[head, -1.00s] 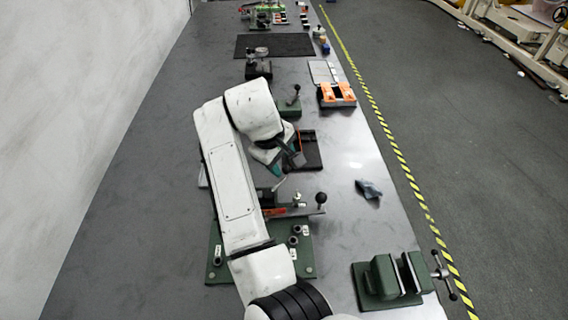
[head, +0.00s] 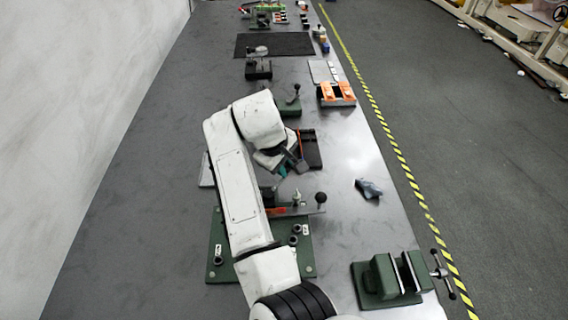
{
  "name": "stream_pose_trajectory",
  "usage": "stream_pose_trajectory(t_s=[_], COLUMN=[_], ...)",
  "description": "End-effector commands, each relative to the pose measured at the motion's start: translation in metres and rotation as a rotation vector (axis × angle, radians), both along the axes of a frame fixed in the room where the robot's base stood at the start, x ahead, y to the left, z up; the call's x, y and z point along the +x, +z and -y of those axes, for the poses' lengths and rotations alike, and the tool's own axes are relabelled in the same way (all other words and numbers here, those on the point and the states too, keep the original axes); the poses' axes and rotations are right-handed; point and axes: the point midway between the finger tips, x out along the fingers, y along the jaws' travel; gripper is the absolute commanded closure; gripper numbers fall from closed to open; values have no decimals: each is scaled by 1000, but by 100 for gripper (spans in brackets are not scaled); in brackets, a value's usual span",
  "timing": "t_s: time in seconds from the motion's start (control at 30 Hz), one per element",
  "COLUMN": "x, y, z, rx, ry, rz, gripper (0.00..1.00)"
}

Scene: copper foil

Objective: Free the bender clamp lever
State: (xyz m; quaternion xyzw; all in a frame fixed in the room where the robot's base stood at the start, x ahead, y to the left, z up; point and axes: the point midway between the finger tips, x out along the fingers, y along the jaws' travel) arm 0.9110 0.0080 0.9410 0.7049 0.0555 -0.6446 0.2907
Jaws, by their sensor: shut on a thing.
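The bender has a green base plate (head: 217,247) on the bench, partly hidden by my arm. A grey bar lever with a black ball knob (head: 321,197) sticks out to its right, with a red part beside my arm. A small upright silver post (head: 297,196) stands by the bar. I cannot tell which part is the clamp lever. My gripper (head: 300,166) is above and beyond the bar, by the black tray's left edge. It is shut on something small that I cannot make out.
A black tray (head: 312,158) lies beside my gripper. A green-based tool (head: 289,107) and an orange-topped fixture (head: 337,94) stand farther off. The bench's left side is clear.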

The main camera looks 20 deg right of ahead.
Motion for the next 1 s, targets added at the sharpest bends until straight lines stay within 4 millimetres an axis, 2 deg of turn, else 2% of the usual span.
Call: stream_pose_trajectory(t_s=[0.03, 0.1, 0.57, 1.0], x=[0, 0, -1, -20], y=[0, 0, 1, 2], z=[0, 0, 0, 8], rx=[1, 1, 0, -1], ry=[1, 1, -16, -334], rz=[-1, -1, -2, -3], gripper=[93, 100, 100, 100])
